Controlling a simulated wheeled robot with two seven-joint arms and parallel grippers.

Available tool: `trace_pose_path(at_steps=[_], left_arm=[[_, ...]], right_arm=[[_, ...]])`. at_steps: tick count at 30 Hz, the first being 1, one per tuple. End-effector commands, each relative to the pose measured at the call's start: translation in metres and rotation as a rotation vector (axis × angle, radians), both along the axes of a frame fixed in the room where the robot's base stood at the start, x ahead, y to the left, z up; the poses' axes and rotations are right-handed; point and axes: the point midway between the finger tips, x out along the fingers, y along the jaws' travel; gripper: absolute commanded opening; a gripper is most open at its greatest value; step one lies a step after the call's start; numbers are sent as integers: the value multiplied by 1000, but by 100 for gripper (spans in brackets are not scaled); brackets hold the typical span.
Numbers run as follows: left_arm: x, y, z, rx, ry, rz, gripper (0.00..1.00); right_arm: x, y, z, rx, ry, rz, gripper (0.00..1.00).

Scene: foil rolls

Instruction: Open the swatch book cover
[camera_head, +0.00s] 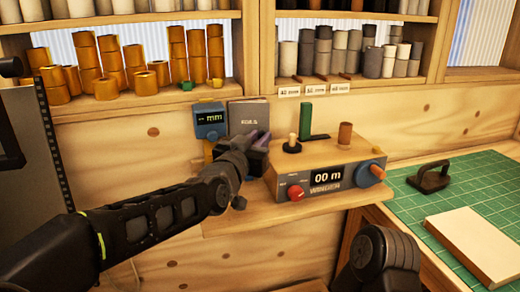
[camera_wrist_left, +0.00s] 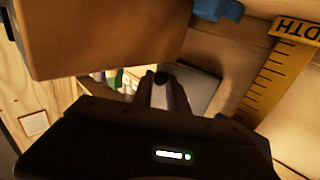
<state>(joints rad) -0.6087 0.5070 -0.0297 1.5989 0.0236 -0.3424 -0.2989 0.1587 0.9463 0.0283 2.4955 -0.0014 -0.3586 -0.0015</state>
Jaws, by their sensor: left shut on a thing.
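The swatch book (camera_head: 248,113) is a dark grey book with small pale lettering on its front. It stands upright against the wood wall behind the work shelf, and its lower part is hidden by my left gripper. My left gripper (camera_head: 257,142) is at the book's lower edge, shut on its cover. In the left wrist view the two fingers (camera_wrist_left: 163,95) are close together, with a grey panel (camera_wrist_left: 200,88), apparently the book, just beyond them. The exact grip is hard to see. My right gripper is out of view.
A wooden machine (camera_head: 325,160) with a display and knobs stands just right of my left gripper. A blue gauge (camera_head: 209,120) hangs left of the book. A yellow ruler (camera_wrist_left: 275,75) is close by. Rolls fill the shelves above. A green mat (camera_head: 470,190) lies right.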

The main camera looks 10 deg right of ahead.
Motion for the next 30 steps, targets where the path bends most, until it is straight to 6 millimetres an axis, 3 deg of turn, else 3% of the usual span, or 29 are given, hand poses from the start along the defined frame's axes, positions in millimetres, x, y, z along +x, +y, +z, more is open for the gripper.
trace_pose_path(at_steps=[6, 7, 9, 20, 30], left_arm=[[-1, -2, 0, 2, 2, -3, 0], [-1, -2, 0, 2, 2, -3, 22], [-1, -1, 0, 2, 2, -2, 27], [-4, 3, 0, 1, 1, 0, 27], [-46, 31, -1, 0, 1, -1, 27]], right_arm=[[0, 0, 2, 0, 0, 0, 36], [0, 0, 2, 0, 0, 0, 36], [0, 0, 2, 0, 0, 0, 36], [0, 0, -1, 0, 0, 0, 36], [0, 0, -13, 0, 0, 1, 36]])
